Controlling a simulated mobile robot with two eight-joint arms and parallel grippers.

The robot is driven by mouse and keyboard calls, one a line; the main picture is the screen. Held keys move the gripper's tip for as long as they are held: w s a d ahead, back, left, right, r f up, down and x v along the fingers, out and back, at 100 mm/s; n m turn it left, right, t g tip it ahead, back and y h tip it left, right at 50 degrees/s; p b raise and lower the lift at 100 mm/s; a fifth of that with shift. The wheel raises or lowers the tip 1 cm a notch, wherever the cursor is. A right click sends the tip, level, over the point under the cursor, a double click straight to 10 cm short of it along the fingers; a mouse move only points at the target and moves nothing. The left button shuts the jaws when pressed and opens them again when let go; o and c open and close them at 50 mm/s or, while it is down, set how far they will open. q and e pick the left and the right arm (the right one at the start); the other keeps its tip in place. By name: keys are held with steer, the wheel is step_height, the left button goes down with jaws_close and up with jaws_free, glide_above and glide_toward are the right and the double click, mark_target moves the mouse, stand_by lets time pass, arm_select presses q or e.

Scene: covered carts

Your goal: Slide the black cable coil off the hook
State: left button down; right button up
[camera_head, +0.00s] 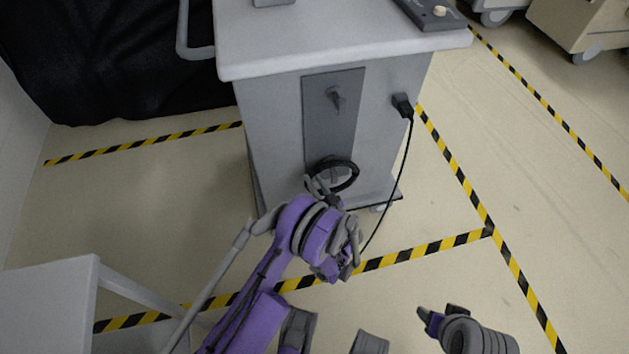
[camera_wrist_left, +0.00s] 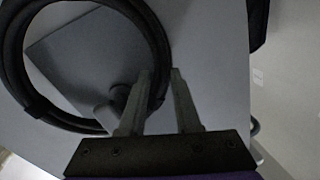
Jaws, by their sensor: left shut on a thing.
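The black cable coil (camera_head: 354,177) hangs low on the dark panel (camera_head: 333,128) on the front of a grey cart (camera_head: 270,125). It also shows in the left wrist view (camera_wrist_left: 152,35) as a ring at the upper left. A grey hook (camera_wrist_left: 116,98) shows inside the ring, near my fingers. My left gripper (camera_head: 325,189) is shut on the coil's rim, which passes between its two fingers (camera_wrist_left: 160,95) in the wrist view. My right gripper (camera_head: 440,314) is at the bottom right of the head view, away from the cart and small; its jaw opening is unclear.
An upper hook (camera_head: 336,98) on the panel is bare. A black plug (camera_head: 402,105) sits right of the panel, its cable (camera_head: 392,188) hanging down to the floor. A pale table (camera_head: 50,300) stands at the lower left. Floor right of the cart is clear.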

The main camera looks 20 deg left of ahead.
stand_by(0.8)
arm_select(q)
steer(key=c, duration=1.3)
jaws_free()
jaws_close()
steer(key=shift+r, duration=0.15)
steer(key=shift+r, duration=0.5)
steer(key=s+a+b+v, duration=0.1)
steer(key=v, duration=0.9)
steer(key=shift+s+a, duration=0.15)
steer(key=shift+a, duration=0.1)
